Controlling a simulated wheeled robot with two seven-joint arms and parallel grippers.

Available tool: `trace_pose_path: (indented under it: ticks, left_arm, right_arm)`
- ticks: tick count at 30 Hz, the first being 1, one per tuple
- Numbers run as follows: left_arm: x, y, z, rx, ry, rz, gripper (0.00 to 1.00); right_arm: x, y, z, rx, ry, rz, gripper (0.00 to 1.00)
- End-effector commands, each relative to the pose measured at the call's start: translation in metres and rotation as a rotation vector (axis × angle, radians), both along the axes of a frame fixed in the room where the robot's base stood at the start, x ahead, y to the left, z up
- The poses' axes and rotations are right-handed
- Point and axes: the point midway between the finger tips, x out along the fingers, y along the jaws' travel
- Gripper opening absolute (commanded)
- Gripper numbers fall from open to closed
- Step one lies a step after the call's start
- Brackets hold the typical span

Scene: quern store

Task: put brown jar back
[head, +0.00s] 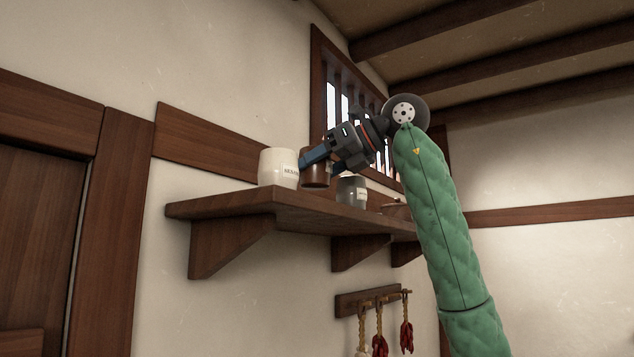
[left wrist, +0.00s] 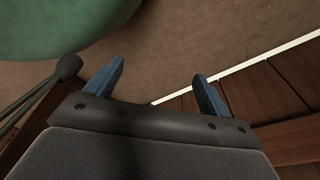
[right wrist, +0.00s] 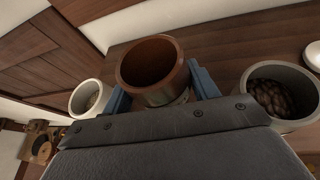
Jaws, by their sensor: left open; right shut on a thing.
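The brown jar (head: 316,172) is at the wall shelf (head: 240,201), between a white labelled jar and a grey jar. My right gripper (head: 318,160) is shut on it from the right. In the right wrist view the brown jar (right wrist: 151,68) stands between the two blue fingers, open at the top and empty inside. I cannot tell whether its base touches the shelf board. My left gripper (left wrist: 158,85) shows only in the left wrist view, open with nothing between its fingers.
The white jar (head: 278,167) stands close on the left; the grey jar (head: 351,190) with dark contents (right wrist: 270,97) is close on the right. A low bowl (head: 396,210) is further along. Below the shelf, a peg rail (head: 366,301) carries hanging chillies. A barred window is behind.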

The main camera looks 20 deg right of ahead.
Motion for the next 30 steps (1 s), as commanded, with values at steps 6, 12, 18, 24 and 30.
trace_pose_path:
  ticks: [6,12,18,24,30]
  left_arm:
    - [-0.026,0.004,-0.003,0.003,0.021,0.0,0.82]
    - [-0.045,0.008,-0.007,0.005,0.033,-0.001,0.82]
    - [-0.049,0.009,-0.01,0.005,0.035,-0.001,0.82]
    - [-0.049,0.009,-0.01,0.004,0.035,0.0,0.82]
    - [-0.046,0.008,-0.009,0.004,0.035,0.0,0.82]
  right_arm:
    - [0.0,0.0,-0.018,0.0,0.002,0.001,0.15]
    - [0.0,0.0,-0.033,-0.001,0.001,0.0,0.15]
    - [0.0,-0.001,-0.037,0.0,0.0,0.0,0.15]
    - [0.0,-0.001,-0.037,0.0,0.0,0.0,0.15]
    - [0.0,0.0,-0.039,0.0,0.0,0.0,0.69]
